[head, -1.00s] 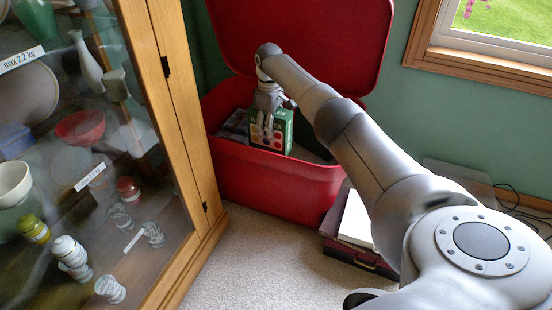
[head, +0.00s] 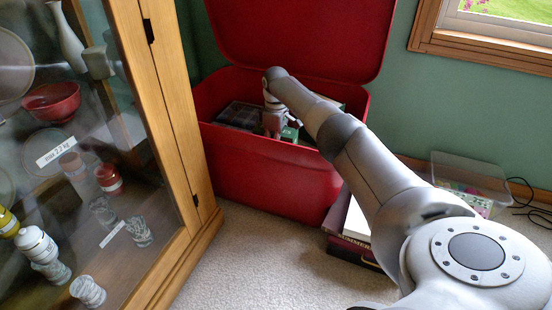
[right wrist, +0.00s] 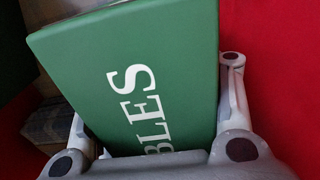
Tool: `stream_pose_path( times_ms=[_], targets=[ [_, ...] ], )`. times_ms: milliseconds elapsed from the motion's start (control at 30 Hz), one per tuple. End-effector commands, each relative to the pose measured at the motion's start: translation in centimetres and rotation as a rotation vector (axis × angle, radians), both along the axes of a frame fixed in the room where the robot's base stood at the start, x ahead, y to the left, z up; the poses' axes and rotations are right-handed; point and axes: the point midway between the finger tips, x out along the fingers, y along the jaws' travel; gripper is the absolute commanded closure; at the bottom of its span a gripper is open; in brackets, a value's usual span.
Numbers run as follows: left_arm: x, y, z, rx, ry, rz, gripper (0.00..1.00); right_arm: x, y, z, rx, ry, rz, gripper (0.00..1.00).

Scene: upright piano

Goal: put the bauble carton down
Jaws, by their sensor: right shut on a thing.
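The bauble carton is a green box that shows in the right wrist view (right wrist: 140,75) with white letters "BLES" on its face. My right gripper (head: 272,124) is shut on it, with one finger on each side of the carton in the right wrist view. In the head view only a small green part of the carton (head: 290,133) shows, down inside the open red chest (head: 275,175). The chest's front wall hides its lower part, so I cannot tell whether it touches the bottom. My left gripper is not in view.
A dark box (head: 240,114) lies in the chest, left of the gripper. The chest's red lid (head: 300,35) stands open behind. A glass cabinet (head: 185,130) is close on the left. Books (head: 354,225) lie right of the chest, and a clear tub (head: 470,180) is farther right.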

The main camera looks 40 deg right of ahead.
Motion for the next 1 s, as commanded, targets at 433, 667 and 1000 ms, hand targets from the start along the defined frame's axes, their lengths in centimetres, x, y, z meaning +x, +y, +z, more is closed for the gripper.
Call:
stream_pose_path(
  times_ms=[433,667,1000],
  targets=[
    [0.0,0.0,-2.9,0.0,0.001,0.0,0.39,0.1,0.0,-3.5,0.0,-0.002,0.0,0.79],
    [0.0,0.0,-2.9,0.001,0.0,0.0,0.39,0.0,0.0,-3.7,0.0,-0.001,0.0,0.79],
    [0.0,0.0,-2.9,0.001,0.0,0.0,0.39,0.0,0.0,-3.8,0.0,0.001,0.0,0.21]
  ],
)
